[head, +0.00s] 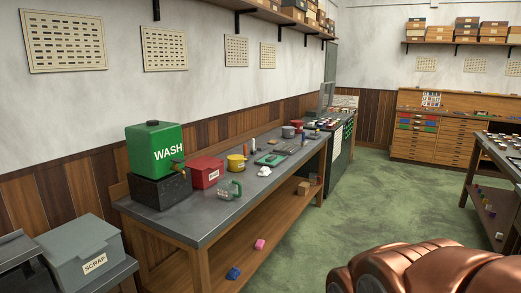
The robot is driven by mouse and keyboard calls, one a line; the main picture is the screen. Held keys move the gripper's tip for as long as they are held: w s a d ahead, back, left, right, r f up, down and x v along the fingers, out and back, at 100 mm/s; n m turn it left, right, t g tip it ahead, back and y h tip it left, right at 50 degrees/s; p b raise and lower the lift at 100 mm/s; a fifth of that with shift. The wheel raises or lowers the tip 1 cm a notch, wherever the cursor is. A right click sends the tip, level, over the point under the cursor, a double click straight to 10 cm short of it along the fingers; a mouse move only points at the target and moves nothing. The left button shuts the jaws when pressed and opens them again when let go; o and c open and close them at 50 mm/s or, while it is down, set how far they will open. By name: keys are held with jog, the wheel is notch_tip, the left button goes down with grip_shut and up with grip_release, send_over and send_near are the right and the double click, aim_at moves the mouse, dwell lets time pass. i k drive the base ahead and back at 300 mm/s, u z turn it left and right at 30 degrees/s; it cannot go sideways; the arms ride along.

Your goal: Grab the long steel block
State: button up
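I cannot make out the long steel block for certain. A small, flat grey piece (294,148) lies toward the far part of the long workbench (215,222), beyond a green tray (270,159); it is too small to tell what it is. My gripper is not in view. Only copper-coloured rounded parts, which look like my arm, show at the bottom right.
On the workbench stand a green WASH tank (155,150), a red box (206,172), a yellow pot (236,163) and a glass jug (229,189). A grey SCRAP bin (82,252) is at the lower left. Green floor (340,215) is open between benches.

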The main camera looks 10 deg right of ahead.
aim_at(263, 147)
jog(key=z, duration=0.3)
jog(key=k, duration=0.35)
jog(key=z, duration=0.95)
jog(key=k, duration=1)
jog(key=z, duration=0.6)
jog(key=i, duration=1.35)
jog(key=u, duration=0.2)
jog(key=i, duration=1.75)
jog(key=u, duration=0.3)
jog(key=i, duration=1.8)
jog(key=u, duration=0.25)
jog(key=i, duration=1.75)
jog(key=u, duration=0.6)
jog(key=i, duration=1.6)
jog(key=u, duration=1.6)
jog(key=i, duration=0.85)
jog(key=u, duration=1)
